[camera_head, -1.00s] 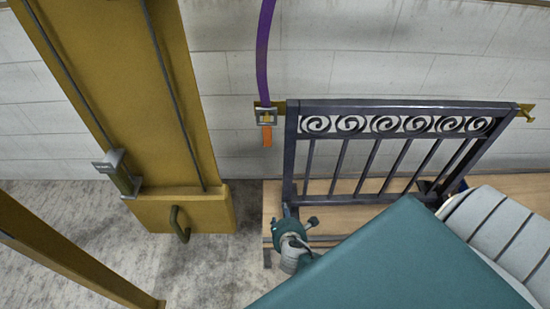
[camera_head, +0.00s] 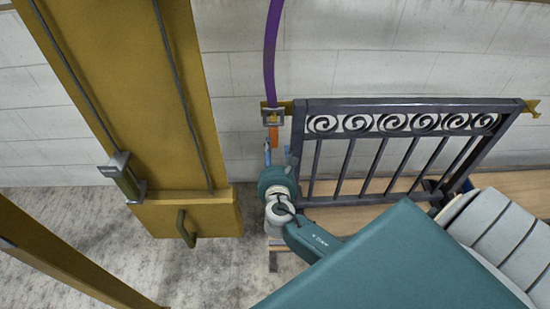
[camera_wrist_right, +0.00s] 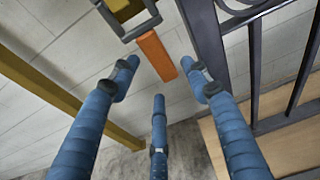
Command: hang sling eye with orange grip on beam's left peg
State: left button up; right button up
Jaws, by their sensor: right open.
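The sling (camera_head: 270,60) is a purple strap coming down from the top edge. It ends in a square metal eye (camera_head: 273,116) with an orange grip (camera_head: 274,135) hanging below. The eye is at the yellow left peg (camera_head: 286,105) of the dark gate beam (camera_head: 400,102); I cannot tell whether it is fully around the peg. My right gripper (camera_head: 277,156) is just below the grip. In the right wrist view my blue fingers (camera_wrist_right: 160,80) are spread and empty, with the orange grip (camera_wrist_right: 155,55) ahead between the upper two fingertips. My left gripper is not seen.
The dark gate (camera_head: 390,160) with scrolls and bars stands right of my right gripper, close by, on a wooden base (camera_head: 350,218). A yellow post (camera_head: 140,80) with a hook (camera_head: 186,228) stands to the left. A pale brick wall (camera_head: 420,45) is behind.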

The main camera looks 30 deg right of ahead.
aim_at(274, 135)
jog(key=shift+b+x, duration=0.85)
jog(key=shift+x, duration=0.9)
jog(key=shift+b+x, duration=0.4)
jog(key=shift+x, duration=1.85)
jog(key=c, duration=1.1)
jog(key=shift+d+r, duration=0.1)
jog(key=shift+r, duration=0.05)
jog(key=shift+r+p, duration=0.35)
jog(key=shift+p, duration=0.25)
jog(key=shift+r+p, duration=0.35)
